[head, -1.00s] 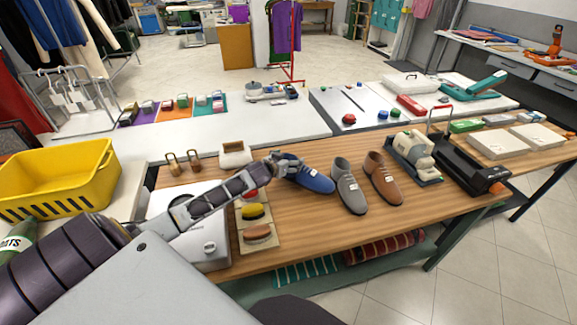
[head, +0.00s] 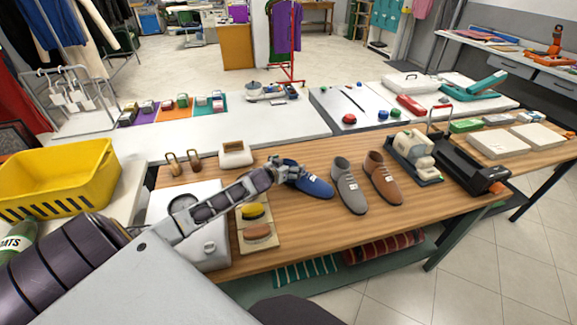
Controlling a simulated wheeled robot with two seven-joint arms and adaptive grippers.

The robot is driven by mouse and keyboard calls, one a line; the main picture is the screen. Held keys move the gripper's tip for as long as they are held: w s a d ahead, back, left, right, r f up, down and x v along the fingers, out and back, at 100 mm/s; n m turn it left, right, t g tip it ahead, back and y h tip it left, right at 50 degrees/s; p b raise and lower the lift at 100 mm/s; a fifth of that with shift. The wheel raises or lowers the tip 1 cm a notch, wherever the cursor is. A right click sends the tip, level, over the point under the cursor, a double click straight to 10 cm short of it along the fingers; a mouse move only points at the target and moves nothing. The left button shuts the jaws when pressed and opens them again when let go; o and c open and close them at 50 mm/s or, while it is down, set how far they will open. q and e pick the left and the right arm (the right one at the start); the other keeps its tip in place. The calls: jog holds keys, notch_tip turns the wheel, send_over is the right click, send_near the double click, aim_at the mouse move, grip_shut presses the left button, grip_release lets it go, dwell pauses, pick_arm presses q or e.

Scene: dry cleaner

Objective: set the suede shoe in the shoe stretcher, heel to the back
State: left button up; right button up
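Three shoes stand on the wooden bench: a blue shoe (head: 314,184), a grey shoe (head: 350,188) and a brown shoe (head: 382,182). The blue and grey ones look matt; I cannot tell for sure which is suede. My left gripper (head: 287,171) is at the back end of the blue shoe, and its fingers overlap the heel in the picture. I cannot tell whether they touch it or how far they are open. A cream device on a dark blue-grey base (head: 414,158), right of the brown shoe, may be the shoe stretcher. My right gripper is out of view.
A long black holder (head: 468,168) stands right of the cream device. Brushes (head: 254,211) on a beige board and a white box-like device (head: 212,250) lie under and beside my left arm. Bare wood (head: 340,238) lies in front of the shoes.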

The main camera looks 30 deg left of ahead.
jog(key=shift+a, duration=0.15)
pick_arm(q)
jog(key=shift+r, duration=0.1)
jog(key=shift+s, duration=0.25)
jog(key=shift+v, duration=1.05)
jog(key=v, duration=0.9)
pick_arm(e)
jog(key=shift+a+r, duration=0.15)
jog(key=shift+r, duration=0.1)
pick_arm(q)
jog(key=shift+s+r, duration=0.15)
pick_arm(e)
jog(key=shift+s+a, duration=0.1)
